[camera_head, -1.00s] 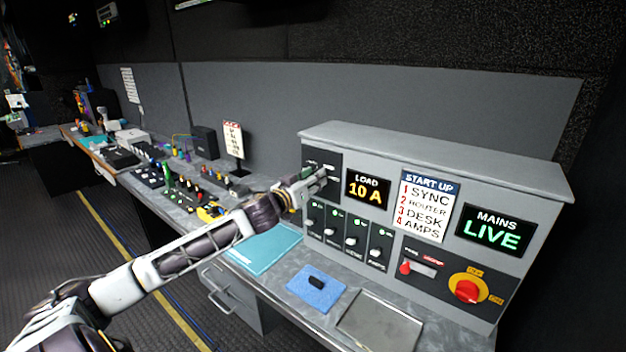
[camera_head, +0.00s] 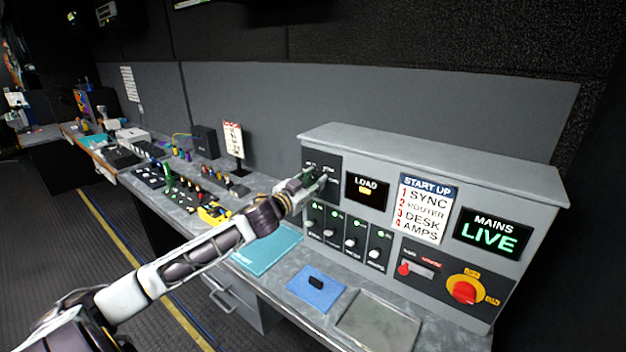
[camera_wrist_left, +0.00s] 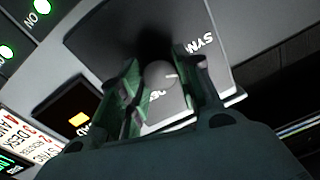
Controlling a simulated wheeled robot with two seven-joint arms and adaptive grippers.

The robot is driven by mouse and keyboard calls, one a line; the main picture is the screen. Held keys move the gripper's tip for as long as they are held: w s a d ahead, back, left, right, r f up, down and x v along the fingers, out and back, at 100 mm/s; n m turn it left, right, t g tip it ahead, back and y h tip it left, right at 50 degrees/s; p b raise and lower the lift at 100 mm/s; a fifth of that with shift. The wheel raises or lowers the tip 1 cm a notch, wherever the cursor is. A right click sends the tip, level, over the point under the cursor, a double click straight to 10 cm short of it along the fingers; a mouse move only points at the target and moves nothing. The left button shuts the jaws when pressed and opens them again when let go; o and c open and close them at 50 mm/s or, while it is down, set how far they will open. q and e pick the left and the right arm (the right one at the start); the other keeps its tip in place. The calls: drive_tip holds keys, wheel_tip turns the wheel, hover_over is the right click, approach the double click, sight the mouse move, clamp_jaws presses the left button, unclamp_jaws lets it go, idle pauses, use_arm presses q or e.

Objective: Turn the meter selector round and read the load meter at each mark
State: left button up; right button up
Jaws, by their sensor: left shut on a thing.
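My left gripper (camera_head: 318,180) is at the dark selector plate at the upper left of the grey power cabinet (camera_head: 440,155). In the left wrist view its fingers (camera_wrist_left: 165,90) are shut on the round grey meter selector (camera_wrist_left: 160,75), which has a pale pointer line. Part of the lettering on the selector plate (camera_wrist_left: 208,60) shows, including "SYN"; the other marks are partly hidden by the fingers. The load meter (camera_head: 367,189) reads "LOAD" with only a small yellow block, no legible number. It also shows in the left wrist view (camera_wrist_left: 75,115). My right gripper is not in view.
Several breaker switches (camera_head: 350,244) with green lights sit below the selector. A start-up card (camera_head: 424,208), a "MAINS LIVE" display (camera_head: 491,234) and a red rotary switch (camera_head: 465,292) are to the right.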

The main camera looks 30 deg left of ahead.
use_arm(q)
drive_tip(key=m+p, duration=0.1)
drive_tip(key=m, duration=0.3)
drive_tip(key=shift+m+p, duration=0.35)
drive_tip(key=shift+m, duration=1.05)
drive_tip(key=shift+f, duration=0.1)
drive_tip(key=o, duration=1)
drive_tip(key=shift+o, duration=0.2)
drive_tip(key=shift+s, duration=0.15)
drive_tip(key=s, duration=1.1)
drive_tip(key=shift+s+a+f, duration=0.25)
drive_tip(key=shift+s, duration=0.05)
